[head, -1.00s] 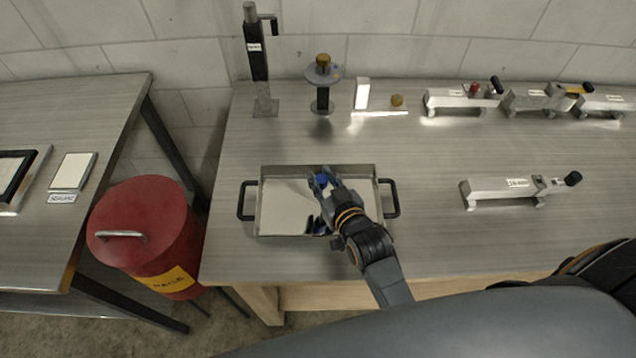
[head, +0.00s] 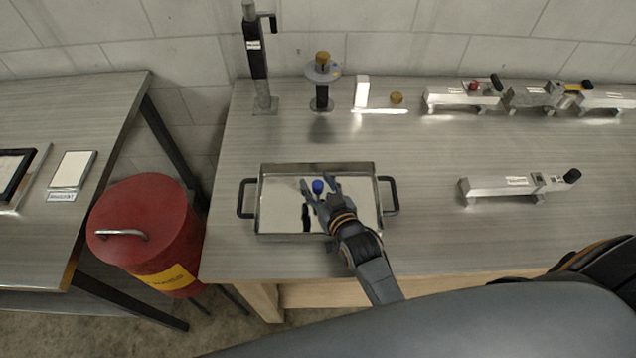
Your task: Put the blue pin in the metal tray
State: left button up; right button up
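The metal tray (head: 281,168) is a shallow rectangular pan with a black handle at each end, on the left part of the metal table. The blue pin (head: 318,186) shows as a small blue top inside the tray's outline, near the middle; its lower part is hard to make out. My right gripper (head: 320,184) is over the tray with its fingers spread, one on each side of the blue pin, with visible gaps to it. A dark reflection or shadow shows on the tray floor. My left gripper is not in view.
A red bin (head: 145,225) stands between this table and the left table (head: 100,110). A black jack post (head: 257,65) and a round-topped stand (head: 322,85) are at the back. A metal coupler (head: 515,187) lies to the right, with several more behind. The table between tray and coupler is clear.

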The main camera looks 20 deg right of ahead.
jog(key=shift+r, duration=0.1)
jog(key=shift+r, duration=0.15)
jog(key=b+v, duration=0.1)
jog(key=v, duration=1.1)
jog(key=shift+b, duration=0.35)
